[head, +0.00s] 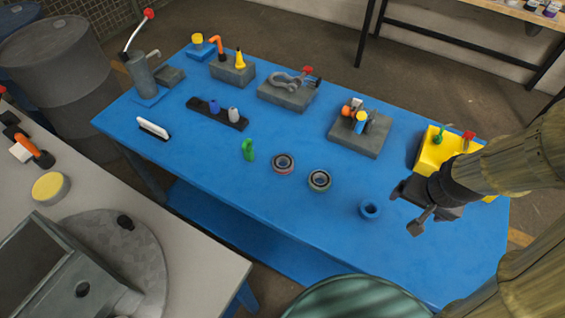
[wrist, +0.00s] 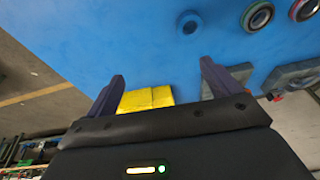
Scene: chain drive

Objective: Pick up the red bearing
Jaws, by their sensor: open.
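The red bearing (head: 283,170) is a ring with a reddish rim lying flat on the blue table, near the middle of its front half. In the wrist view the red bearing (wrist: 304,17) is partly cut off at the top right corner. My gripper (head: 404,208) is open and empty, above the right end of the table, well to the right of the red bearing. Its two dark fingers (wrist: 162,70) show apart in the wrist view, with nothing between them.
A similar dark greenish bearing (head: 319,187) lies just right of the red one, and a blue ring (head: 370,214) lies nearer my gripper. A green part (head: 248,150) stands to the left. Grey blocks with tools (head: 358,143) and a yellow block (head: 430,155) line the back.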

